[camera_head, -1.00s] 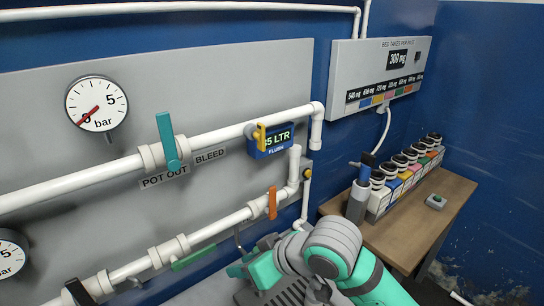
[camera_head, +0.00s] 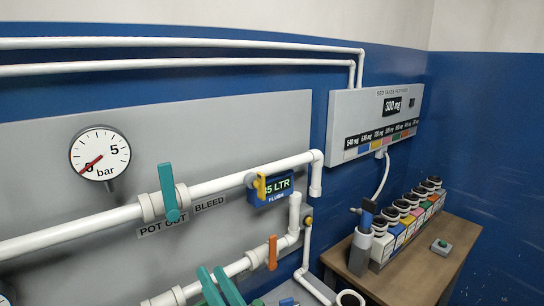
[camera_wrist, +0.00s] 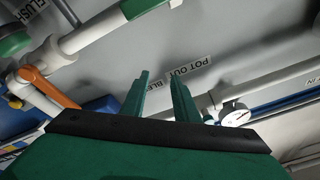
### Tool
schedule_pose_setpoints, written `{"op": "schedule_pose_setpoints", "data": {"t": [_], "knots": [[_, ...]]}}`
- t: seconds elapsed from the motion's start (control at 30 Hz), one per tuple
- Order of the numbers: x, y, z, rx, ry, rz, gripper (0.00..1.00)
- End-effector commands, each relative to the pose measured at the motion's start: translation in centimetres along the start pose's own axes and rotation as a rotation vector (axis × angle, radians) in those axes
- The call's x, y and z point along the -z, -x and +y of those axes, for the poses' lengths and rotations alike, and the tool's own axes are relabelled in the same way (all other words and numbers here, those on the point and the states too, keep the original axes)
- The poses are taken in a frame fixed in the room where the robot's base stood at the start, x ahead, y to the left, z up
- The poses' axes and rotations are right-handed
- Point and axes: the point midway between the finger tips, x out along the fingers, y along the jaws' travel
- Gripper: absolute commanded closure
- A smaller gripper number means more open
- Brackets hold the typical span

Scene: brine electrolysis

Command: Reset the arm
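My gripper (camera_wrist: 160,78) shows in the wrist view as two teal fingers. They stand apart with a clear gap, and nothing is held between them. Beyond them is the grey panel (camera_wrist: 225,55) with the upside-down POT OUT label (camera_wrist: 190,68). In the head view, two teal finger-like bars of my gripper (camera_head: 210,270) rise at the bottom edge, in front of the lower white pipe. The rest of my arm is mostly out of that view.
The upper pipe (camera_head: 75,233) carries a teal valve handle (camera_head: 168,191). A pressure gauge (camera_head: 100,153) is at left. A wooden table (camera_head: 410,269) with several bottles (camera_head: 411,199) stands at right.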

Motion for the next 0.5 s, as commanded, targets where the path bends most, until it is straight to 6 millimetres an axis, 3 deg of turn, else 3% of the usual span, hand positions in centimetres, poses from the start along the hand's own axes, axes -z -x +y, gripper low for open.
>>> {"op": "schedule_pose_setpoints", "data": {"t": [0.27,0.5], "knots": [[-4.2,3.9,3.7,-0.178,-0.087,0.141,0.72],[-9.2,9.2,6.5,-0.360,-0.094,0.192,0.72]]}}
